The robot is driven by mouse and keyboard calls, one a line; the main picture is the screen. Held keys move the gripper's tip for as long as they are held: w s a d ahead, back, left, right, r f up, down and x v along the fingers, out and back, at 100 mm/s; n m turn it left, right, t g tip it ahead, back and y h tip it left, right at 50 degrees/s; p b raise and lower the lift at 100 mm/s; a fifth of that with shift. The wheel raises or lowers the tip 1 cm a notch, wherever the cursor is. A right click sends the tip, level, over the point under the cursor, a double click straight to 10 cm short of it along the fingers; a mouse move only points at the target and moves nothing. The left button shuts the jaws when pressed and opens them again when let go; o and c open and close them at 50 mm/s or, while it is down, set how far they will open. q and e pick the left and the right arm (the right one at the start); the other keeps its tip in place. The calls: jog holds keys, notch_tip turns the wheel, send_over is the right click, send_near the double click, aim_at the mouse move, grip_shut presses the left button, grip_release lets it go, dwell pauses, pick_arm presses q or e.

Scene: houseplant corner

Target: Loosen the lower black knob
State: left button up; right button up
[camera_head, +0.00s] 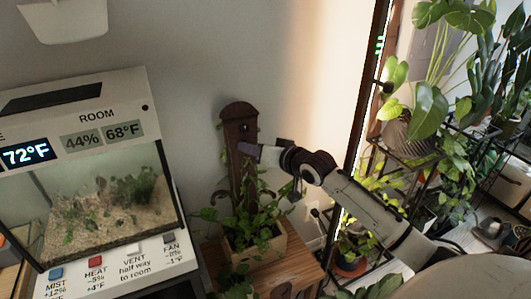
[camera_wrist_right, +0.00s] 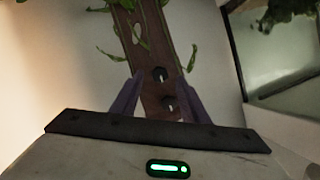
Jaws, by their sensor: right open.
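A dark brown wooden post (camera_head: 240,170) stands upright in a planter (camera_head: 262,245) with leafy vines. The right wrist view looks at the post (camera_wrist_right: 148,45) upside down, with the leaves at the top. Two dark knobs show on its face there. The knob nearer the leaves, the lower black knob (camera_wrist_right: 158,74), lies between my right fingertips; the upper knob (camera_wrist_right: 168,102) is closer to the palm edge. My right gripper (camera_head: 250,150) is open at the post, its purple fingers (camera_wrist_right: 154,80) either side. Contact with the knob cannot be told. My left gripper is out of view.
A terrarium (camera_head: 70,85) with displays and coloured buttons stands at the left. The planter is on a wooden stand (camera_head: 285,268). Shelves of plants (camera_head: 440,140) crowd the right. Vine leaves hang close to the post.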

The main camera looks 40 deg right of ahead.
jog(key=v, duration=0.7)
dwell(0.3)
